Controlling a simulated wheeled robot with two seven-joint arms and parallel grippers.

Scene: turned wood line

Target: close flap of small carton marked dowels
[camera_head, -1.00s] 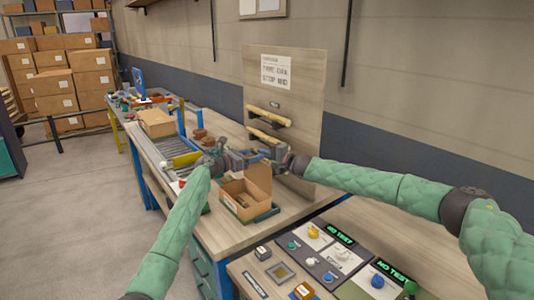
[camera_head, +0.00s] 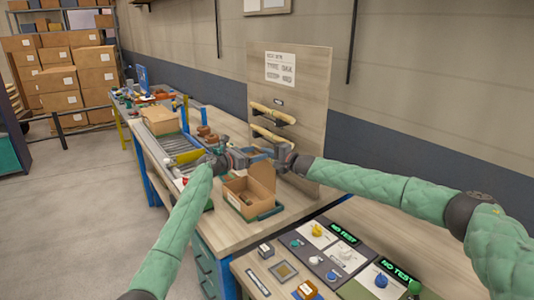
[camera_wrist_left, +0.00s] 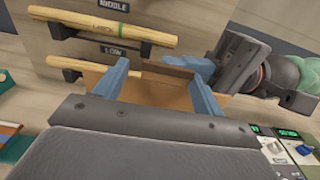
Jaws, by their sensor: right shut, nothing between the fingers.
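The small open carton (camera_head: 240,201) sits in a green tray (camera_head: 268,212) near the bench's front corner. A white label on its side is too small to read. Its flap (camera_head: 262,174) stands upright at the far right side. My left gripper (camera_head: 250,155) is above the carton by the flap's top. In the left wrist view its blue fingers (camera_wrist_left: 158,88) are spread, with brown cardboard (camera_wrist_left: 158,92) visible beyond and between them. My right gripper (camera_head: 272,153) is shut and empty close beside the flap's top; whether it touches is unclear. It also shows in the left wrist view (camera_wrist_left: 215,70).
An upright board (camera_head: 310,110) with wooden rods on holders stands behind the flap. A larger carton (camera_head: 160,121) and a roller conveyor (camera_head: 175,150) lie at the left. A test panel (camera_head: 345,255) with knobs is at the front right. Bare bench top lies in front of the tray.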

